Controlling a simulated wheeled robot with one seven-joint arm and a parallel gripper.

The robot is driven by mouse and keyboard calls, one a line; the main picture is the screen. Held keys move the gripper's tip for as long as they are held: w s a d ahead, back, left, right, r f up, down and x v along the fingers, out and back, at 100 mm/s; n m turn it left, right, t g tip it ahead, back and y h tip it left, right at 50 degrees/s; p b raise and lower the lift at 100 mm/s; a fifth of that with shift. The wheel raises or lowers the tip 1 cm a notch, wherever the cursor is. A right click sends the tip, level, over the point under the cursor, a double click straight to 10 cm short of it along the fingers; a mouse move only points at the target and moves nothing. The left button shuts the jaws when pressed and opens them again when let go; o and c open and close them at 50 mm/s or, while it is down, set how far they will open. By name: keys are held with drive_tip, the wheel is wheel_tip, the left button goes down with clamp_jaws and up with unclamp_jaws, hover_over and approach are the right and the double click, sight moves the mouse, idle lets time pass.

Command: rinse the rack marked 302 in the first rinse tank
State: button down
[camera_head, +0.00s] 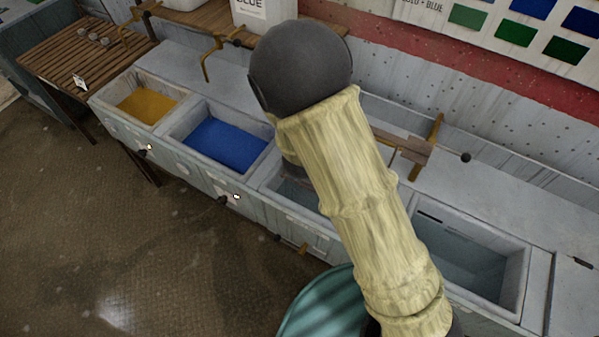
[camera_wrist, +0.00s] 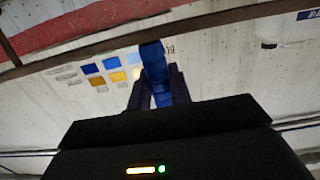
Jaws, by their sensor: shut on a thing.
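No marking 302 is readable in either view. In the wrist view my gripper (camera_wrist: 157,88) is shut on a narrow blue piece (camera_wrist: 153,62); I cannot tell whether this belongs to the rack. In the head view my arm hides the gripper. A brown wooden piece (camera_head: 412,149) shows behind my arm, beside a brass tap; I cannot tell whether it is part of the rack. A grey tank (camera_head: 290,192) in the middle, partly behind my arm, and another grey tank (camera_head: 470,262) on the right hold no coloured dye.
A yellow tank (camera_head: 148,104) and a blue tank (camera_head: 225,143) stand to the left in the same row. A brass tap (camera_head: 209,60) rises behind them. A slatted wooden table (camera_head: 75,57) is at far left. The floor (camera_head: 110,230) in front is clear.

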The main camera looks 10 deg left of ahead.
drive_tip(key=shift+r, duration=0.2)
wheel_tip(320, 180, up, 7)
drive_tip(key=p, duration=0.5)
drive_tip(key=shift+f, duration=0.1)
drive_tip(key=shift+s+a, duration=0.1)
drive_tip(key=shift+s, duration=0.05)
idle(5.9)
